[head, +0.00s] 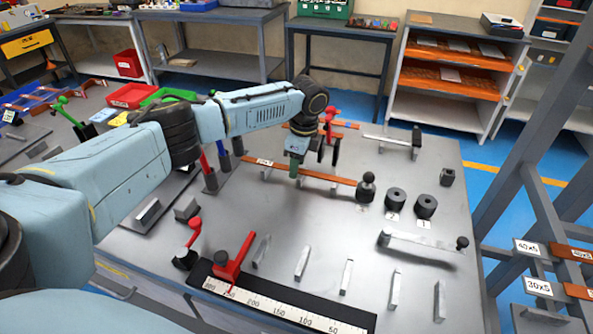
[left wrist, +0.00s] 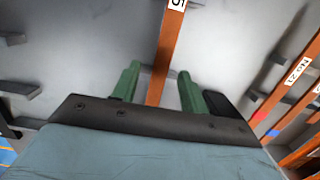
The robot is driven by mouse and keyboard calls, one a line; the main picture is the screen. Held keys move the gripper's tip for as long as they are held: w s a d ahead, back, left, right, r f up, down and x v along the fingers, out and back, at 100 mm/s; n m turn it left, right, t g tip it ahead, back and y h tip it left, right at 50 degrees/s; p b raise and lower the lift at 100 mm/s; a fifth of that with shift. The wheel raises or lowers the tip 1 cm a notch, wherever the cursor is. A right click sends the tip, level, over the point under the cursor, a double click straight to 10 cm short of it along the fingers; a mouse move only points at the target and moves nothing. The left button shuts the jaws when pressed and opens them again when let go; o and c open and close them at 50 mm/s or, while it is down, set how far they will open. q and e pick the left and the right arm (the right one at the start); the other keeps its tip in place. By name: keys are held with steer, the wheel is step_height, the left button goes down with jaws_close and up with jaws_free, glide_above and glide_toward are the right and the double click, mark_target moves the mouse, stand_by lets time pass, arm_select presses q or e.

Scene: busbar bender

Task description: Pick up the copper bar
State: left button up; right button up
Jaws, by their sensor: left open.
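The copper bar (head: 328,179) is a long, flat orange strip with a white label near its left end. It lies raised over the grey metal table, with its right end by a dark round-knobbed post. My left gripper (head: 295,168) points down over the bar, left of its middle. In the left wrist view the bar (left wrist: 168,50) runs between the two green fingers of the left gripper (left wrist: 158,85), with a gap on each side. The fingers are open; I cannot tell how far down they reach beside the bar. My right gripper is not in view.
Two black cylinders (head: 396,199) stand right of the bar. Red (head: 205,168) and blue handles stand at its left. A ruler (head: 270,305) with a red stop (head: 233,262) and several small metal blocks lie in front. More orange bars (left wrist: 290,108) show in the left wrist view.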

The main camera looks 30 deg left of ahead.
arm_select(q)
steer(key=c, duration=0.8)
jaws_close()
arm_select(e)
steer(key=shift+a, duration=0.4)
arm_select(q)
step_height(320, 180, up, 10)
steer(key=p, duration=0.1)
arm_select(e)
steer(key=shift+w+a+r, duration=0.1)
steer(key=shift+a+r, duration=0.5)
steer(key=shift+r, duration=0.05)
arm_select(q)
steer(key=shift+f, duration=0.15)
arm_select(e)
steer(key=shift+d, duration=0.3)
arm_select(q)
steer(key=shift+f+p, duration=0.3)
steer(key=shift+f, duration=2)
steer(key=shift+f+b, duration=0.4)
steer(key=shift+f, duration=1.85)
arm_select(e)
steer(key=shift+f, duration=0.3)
